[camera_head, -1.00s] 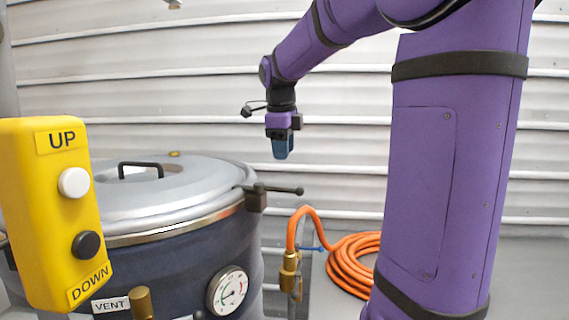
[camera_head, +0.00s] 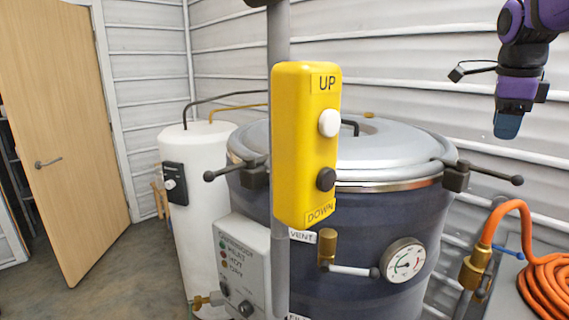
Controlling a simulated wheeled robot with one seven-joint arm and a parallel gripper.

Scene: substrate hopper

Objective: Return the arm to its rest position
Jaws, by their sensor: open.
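My gripper (camera_head: 507,124) hangs at the upper right, fingers pointing down, with blue fingertips. It is empty, in the air in front of the ribbed wall. It is to the right of the dark-sided vessel (camera_head: 370,235) and above the orange hose (camera_head: 548,290). The gap between its fingers does not show clearly from this side. Only the lower end of my purple arm (camera_head: 545,15) is in view; the rest is cut off by the right edge.
A yellow UP/DOWN control box (camera_head: 305,145) hangs on a grey post before the vessel. Clamp handles (camera_head: 495,175) stick out from the lid (camera_head: 395,155). A white tank (camera_head: 195,225), a control panel (camera_head: 243,265) and a wooden door (camera_head: 70,140) stand left. The floor by the door is clear.

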